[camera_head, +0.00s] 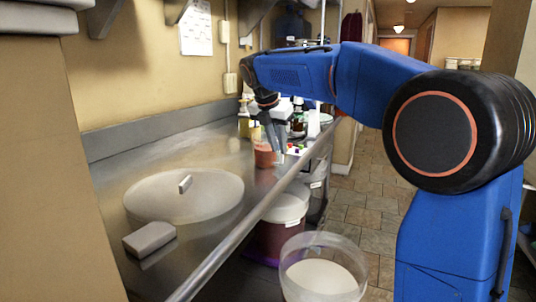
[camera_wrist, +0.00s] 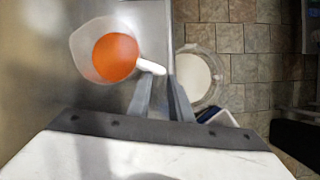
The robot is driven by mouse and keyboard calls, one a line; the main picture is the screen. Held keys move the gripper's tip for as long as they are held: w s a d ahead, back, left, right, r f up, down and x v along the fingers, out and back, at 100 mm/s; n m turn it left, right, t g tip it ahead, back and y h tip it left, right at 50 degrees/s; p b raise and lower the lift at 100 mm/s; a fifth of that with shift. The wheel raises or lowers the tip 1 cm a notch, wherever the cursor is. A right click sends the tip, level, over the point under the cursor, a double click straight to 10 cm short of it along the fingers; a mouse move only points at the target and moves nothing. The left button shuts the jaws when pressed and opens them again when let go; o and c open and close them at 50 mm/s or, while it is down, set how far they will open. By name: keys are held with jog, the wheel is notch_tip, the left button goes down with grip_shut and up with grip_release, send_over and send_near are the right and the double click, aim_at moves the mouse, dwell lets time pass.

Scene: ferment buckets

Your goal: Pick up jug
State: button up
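The jug (camera_wrist: 77,46) is a translucent measuring jug with orange-red content, standing on the steel counter in the wrist view. Its pale handle (camera_wrist: 150,66) points right, toward my fingertips. In the head view the jug (camera_head: 264,156) is near the counter's front edge, partly hidden by my gripper (camera_head: 277,148). In the wrist view my gripper (camera_wrist: 159,80) shows two grey fingers with a gap between them. The fingertips are close to the handle's end. Whether they touch it, I cannot tell.
A round lid (camera_head: 210,205) and a grey block (camera_head: 150,239) lie on the counter (camera_head: 115,180). Bottles (camera_head: 244,122) stand behind the jug. Below the counter edge are a bucket of white content (camera_head: 320,278) and a lidded dark-red bucket (camera_head: 282,238). Tiled floor is open to the right.

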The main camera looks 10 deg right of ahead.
jog(key=x, duration=0.3)
jog(key=shift+w+d+f, duration=0.1)
jog(key=shift+d+f, duration=0.05)
jog(key=shift+f, duration=0.1)
jog(key=shift+c, duration=0.4)
grip_shut()
jog(key=shift+r, duration=0.25)
notch_tip(320, 180, up, 9)
jog(key=shift+r, duration=0.25)
dwell(0.4)
dwell(0.6)
